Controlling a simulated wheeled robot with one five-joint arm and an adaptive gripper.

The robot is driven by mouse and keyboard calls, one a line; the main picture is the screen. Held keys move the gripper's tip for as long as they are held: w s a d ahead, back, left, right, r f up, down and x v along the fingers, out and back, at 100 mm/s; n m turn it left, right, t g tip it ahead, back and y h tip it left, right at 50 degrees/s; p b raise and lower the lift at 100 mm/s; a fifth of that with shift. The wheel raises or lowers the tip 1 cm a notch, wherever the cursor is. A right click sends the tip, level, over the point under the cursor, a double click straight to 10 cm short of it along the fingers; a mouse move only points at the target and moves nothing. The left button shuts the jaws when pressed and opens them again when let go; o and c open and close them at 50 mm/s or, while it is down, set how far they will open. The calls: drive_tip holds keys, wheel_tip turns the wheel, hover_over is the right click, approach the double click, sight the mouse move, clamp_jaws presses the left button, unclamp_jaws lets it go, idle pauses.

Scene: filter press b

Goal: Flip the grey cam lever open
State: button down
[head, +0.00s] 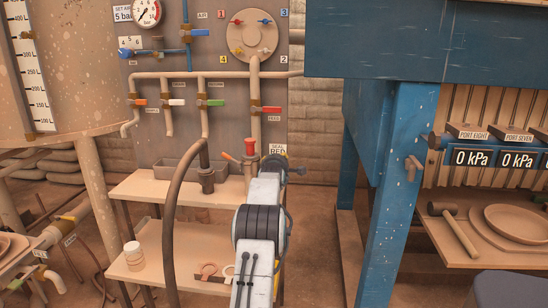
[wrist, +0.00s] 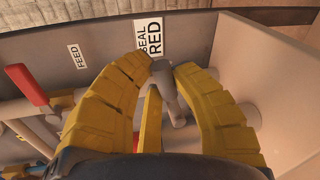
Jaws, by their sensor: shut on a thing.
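The grey cam lever (wrist: 176,100) shows in the wrist view between the yellow fingers of my gripper (wrist: 160,66). Its rounded end lies at the fingertips and its shaft runs back down toward a pale pipe or fitting. My gripper is shut on the lever near that end. In the head view my arm reaches up to the bench by the red-topped fitting (head: 249,148), and it hides the lever and most of the gripper. The lever's pivot is not clearly visible in either view.
A valve with a red handle (wrist: 26,84) is left of my gripper. A "SEAL RED" label (wrist: 149,38) is just beyond the fingertips. A blue post (head: 395,195) stands to the right.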

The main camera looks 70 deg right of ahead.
drive_tip(key=shift+f+p, duration=0.2)
drive_tip(key=shift+p, duration=0.1)
idle(0.4)
drive_tip(key=c, duration=1.3)
unclamp_jaws()
drive_tip(key=shift+r, duration=0.15)
drive_tip(key=shift+a+r, duration=0.1)
drive_tip(key=shift+a, duration=0.05)
drive_tip(key=shift+s+a+r, duration=0.1)
drive_tip(key=shift+a, duration=0.05)
drive_tip(key=shift+v, duration=5.65)
